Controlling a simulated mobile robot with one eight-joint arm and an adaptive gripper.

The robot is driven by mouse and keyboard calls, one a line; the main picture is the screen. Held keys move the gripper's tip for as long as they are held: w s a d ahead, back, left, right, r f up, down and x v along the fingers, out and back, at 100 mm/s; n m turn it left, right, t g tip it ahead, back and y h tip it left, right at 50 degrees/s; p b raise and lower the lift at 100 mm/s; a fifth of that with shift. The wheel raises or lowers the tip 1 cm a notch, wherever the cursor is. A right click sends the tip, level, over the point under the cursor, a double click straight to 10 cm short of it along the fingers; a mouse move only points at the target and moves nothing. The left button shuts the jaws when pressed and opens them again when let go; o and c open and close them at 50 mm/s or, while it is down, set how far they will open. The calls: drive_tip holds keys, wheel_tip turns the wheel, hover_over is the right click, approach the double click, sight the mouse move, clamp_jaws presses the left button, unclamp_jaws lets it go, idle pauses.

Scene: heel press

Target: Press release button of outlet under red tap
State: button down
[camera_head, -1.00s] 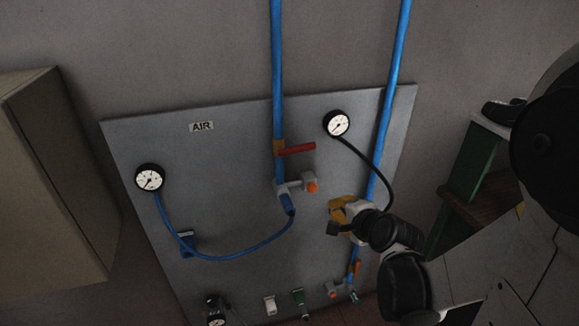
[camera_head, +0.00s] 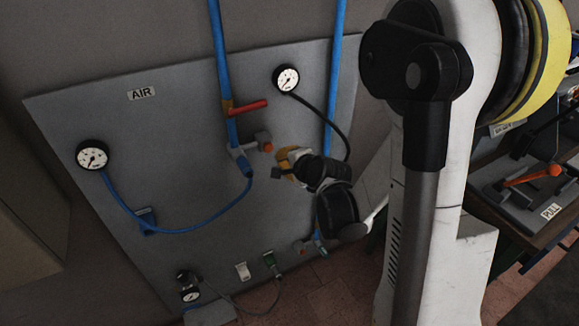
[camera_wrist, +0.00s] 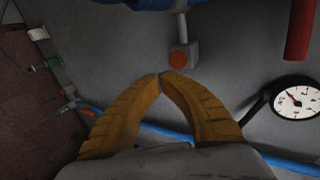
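The red tap (camera_head: 249,107) sits on the left blue pipe of the grey panel; its red handle (camera_wrist: 300,28) also shows at the wrist view's upper right. Below it in the head view is a grey outlet (camera_head: 259,138) with a round orange-red release button (camera_head: 268,147). In the wrist view the button (camera_wrist: 178,61) faces me on its grey block. My gripper (camera_head: 284,158) is just right of and below the button in the head view. In the wrist view its yellow fingers (camera_wrist: 162,76) meet at the tips, empty, just below the button. Contact with the button is not visible.
A pressure gauge (camera_head: 286,79) with a black hose is above my gripper; it also shows in the wrist view (camera_wrist: 295,98). A blue hose (camera_head: 196,224) loops from the outlet's lower end. Another outlet (camera_head: 305,246) is low on the panel. A bench (camera_head: 515,190) stands at right.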

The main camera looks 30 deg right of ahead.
sight(272, 148)
drive_tip(key=shift+w+f+b, duration=0.15)
drive_tip(key=shift+w+b, duration=0.05)
drive_tip(key=shift+w, duration=1.1)
drive_tip(key=shift+w+f+b, duration=0.15)
drive_tip(key=shift+w+b, duration=0.05)
drive_tip(key=shift+w, duration=1.1)
drive_tip(key=shift+w, duration=1)
